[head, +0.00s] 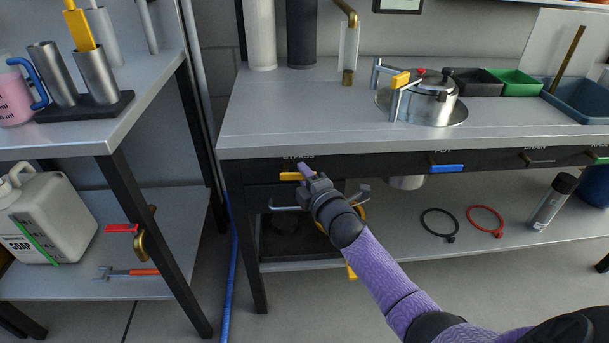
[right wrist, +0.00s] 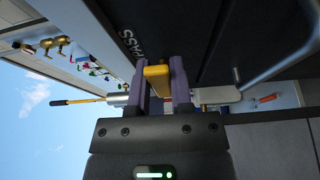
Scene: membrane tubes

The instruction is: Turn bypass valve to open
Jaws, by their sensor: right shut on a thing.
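The yellow bypass valve handle (head: 289,176) is on the bench's dark front rail, under a partly covered BYPASS label. It lies about level along the rail. My right gripper (head: 304,170) reaches it from the front and covers its right part. In the right wrist view, the handle (right wrist: 157,76) sits between the two purple fingers of the right gripper (right wrist: 159,65), which is shut on it. The valve body behind the handle is hidden. My left gripper is not in view.
A metal pot (head: 432,102) stands on the benchtop (head: 290,110). A lower shelf (head: 400,230) holds black and red rings. A side table (head: 110,120) stands left, across a gap.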

